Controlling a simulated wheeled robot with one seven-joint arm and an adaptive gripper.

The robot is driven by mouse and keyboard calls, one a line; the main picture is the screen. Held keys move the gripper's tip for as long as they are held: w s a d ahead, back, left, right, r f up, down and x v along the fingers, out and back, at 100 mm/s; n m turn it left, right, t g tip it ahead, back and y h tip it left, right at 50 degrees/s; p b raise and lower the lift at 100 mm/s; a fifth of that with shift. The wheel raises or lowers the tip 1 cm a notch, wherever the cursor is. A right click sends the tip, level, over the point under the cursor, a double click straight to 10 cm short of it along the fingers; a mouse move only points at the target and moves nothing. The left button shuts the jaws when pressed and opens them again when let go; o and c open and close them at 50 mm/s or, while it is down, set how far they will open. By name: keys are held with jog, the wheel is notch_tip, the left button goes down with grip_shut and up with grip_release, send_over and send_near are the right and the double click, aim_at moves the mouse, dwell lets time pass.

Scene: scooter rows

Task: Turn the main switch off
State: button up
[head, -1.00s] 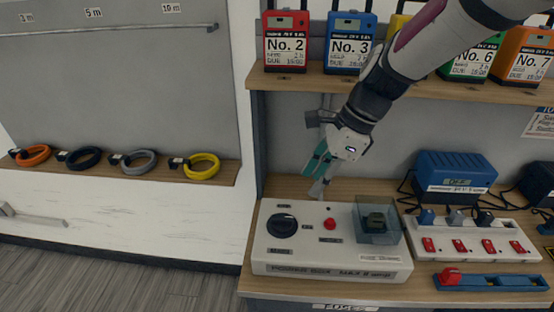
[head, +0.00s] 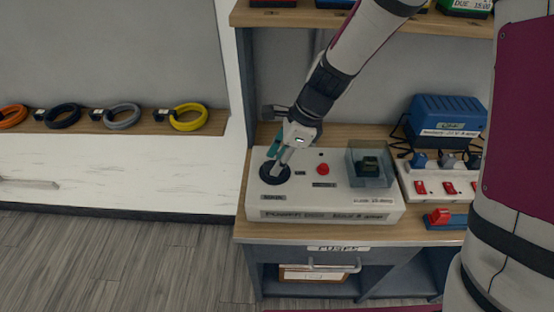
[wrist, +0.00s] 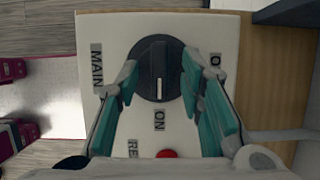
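The main switch is a round black knob (wrist: 158,70) on a white power box (head: 380,209). Its white mark points at the ON label (wrist: 159,120). A MAIN label (wrist: 97,65) is beside it, and a label starting with O (wrist: 214,60) is partly hidden by a finger. My gripper (wrist: 159,66) is open, its teal fingers on either side of the knob with gaps visible. In the head view my gripper (head: 275,165) reaches down over the knob (head: 274,176), hiding part of it; contact cannot be told there.
A red button (head: 323,169) and a clear-covered black switch (head: 370,164) are on the same box. A power strip with red switches (head: 434,187) and a blue charger (head: 446,117) stand to the right. A shelf (head: 290,19) is above. Coloured cable coils (head: 188,117) lie at left.

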jog(key=shift+a+f, duration=0.1)
jog(key=shift+f, duration=0.25)
jog(key=shift+c, duration=0.2)
grip_shut()
